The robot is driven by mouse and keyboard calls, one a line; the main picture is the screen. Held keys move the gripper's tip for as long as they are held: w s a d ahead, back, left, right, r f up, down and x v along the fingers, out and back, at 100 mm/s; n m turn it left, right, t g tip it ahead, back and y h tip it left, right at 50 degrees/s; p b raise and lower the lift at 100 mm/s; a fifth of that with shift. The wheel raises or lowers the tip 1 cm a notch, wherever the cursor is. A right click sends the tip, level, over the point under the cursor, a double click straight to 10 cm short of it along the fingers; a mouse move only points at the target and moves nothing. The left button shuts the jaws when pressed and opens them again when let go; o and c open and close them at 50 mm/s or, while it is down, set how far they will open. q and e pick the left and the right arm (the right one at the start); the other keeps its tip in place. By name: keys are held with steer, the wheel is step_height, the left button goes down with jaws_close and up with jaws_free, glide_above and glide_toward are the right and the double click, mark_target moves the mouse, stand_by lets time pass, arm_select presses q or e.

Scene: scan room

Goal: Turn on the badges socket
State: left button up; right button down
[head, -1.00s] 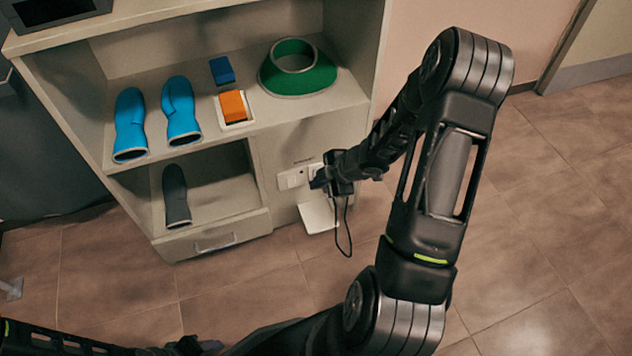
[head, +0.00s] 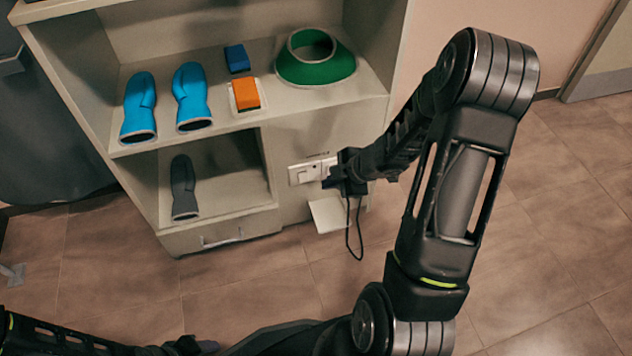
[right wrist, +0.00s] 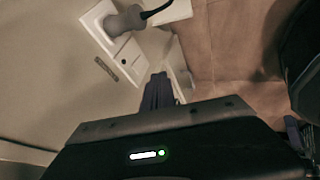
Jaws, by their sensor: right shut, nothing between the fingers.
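The white socket plate (head: 304,174) is on the front of the cabinet, right of the open lower compartment, under a small dark label too small to read. In the right wrist view, a grey plug (right wrist: 126,20) with a black cable sits in one end of the plate (right wrist: 108,45), and a switch part (right wrist: 127,61) shows at the other end. My right gripper (head: 329,183) is shut and empty just in front of the plate's right part, partly hiding it. Its fingers (right wrist: 158,90) point towards the plate; contact cannot be told. My left arm's end (head: 190,346) is dark and unclear at the bottom edge.
The shelf above holds blue boots (head: 139,108), a blue block (head: 237,58), an orange block (head: 246,95) and a green collar (head: 314,60). A grey boot (head: 184,188) is in the lower compartment. A white panel (head: 328,216) is below the socket. The floor right is clear.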

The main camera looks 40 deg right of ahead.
mark_target(303, 176)
steer(key=w+f+b, duration=0.6)
steer(key=w+f, duration=0.2)
steer(key=w, duration=0.1)
steer(key=shift+a+f, duration=0.25)
steer(key=shift+a, duration=0.05)
steer(key=shift+w+d+f+p, duration=0.1)
steer(key=shift+w+p, duration=0.15)
steer(key=shift+p, duration=0.15)
